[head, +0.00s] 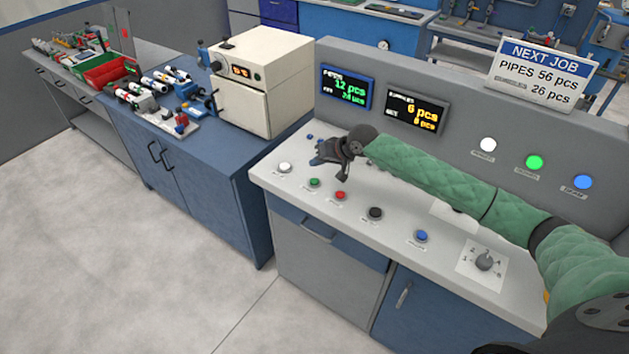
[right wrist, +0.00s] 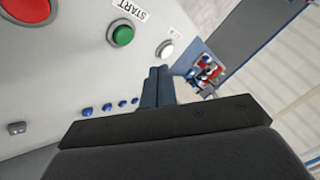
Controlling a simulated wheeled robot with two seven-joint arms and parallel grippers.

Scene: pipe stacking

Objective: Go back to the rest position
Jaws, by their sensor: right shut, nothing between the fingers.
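My right gripper (head: 330,158) is at the left part of the grey control console (head: 455,235), above its top and behind the white and green buttons. The right arm, in a green quilted sleeve, reaches across from the right edge. In the right wrist view its fingers (right wrist: 158,85) are together with nothing between them. A green button (right wrist: 122,35) marked START, a white button (right wrist: 165,49) and part of a red button (right wrist: 27,10) lie beyond the fingertips. My left gripper is not in view.
A cream box with a display (head: 262,80) stands on the blue cabinet (head: 195,150) left of the console. Red, black and blue buttons and a rotary knob (head: 484,261) line the console front. Two displays and a NEXT JOB sign (head: 543,75) stand behind. Open floor lies front left.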

